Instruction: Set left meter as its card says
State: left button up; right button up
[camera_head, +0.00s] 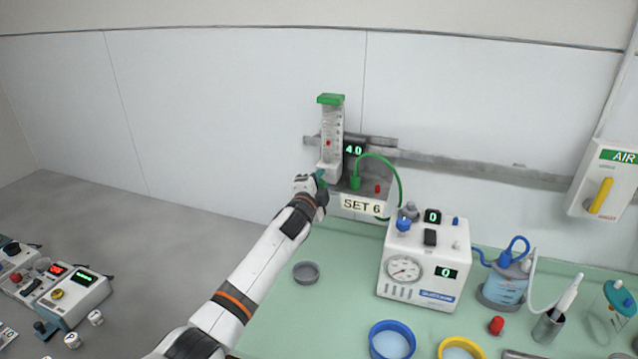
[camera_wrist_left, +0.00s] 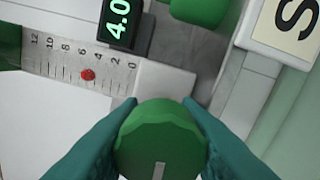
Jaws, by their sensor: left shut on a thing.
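The left meter (camera_head: 331,140) is an upright white scale tube with a green top, mounted on the wall rail. Its display (camera_head: 354,150) reads 4.0. The card (camera_head: 362,205) below it says SET 6. In the left wrist view the scale (camera_wrist_left: 75,65) runs from 0 to 12, with a red ball (camera_wrist_left: 88,74) near the 4 to 6 marks. My left gripper (camera_head: 319,178) is at the meter's foot. In the wrist view its teal fingers (camera_wrist_left: 160,145) are shut on the green knob (camera_wrist_left: 160,135), which has a pale mark. My right gripper is not in view.
A green tube (camera_head: 398,180) loops beside the meter. A wall box labelled AIR (camera_head: 604,180) is at right.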

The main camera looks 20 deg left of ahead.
pick_arm(q)
jog(key=shift+d, duration=0.25)
dwell(0.4)
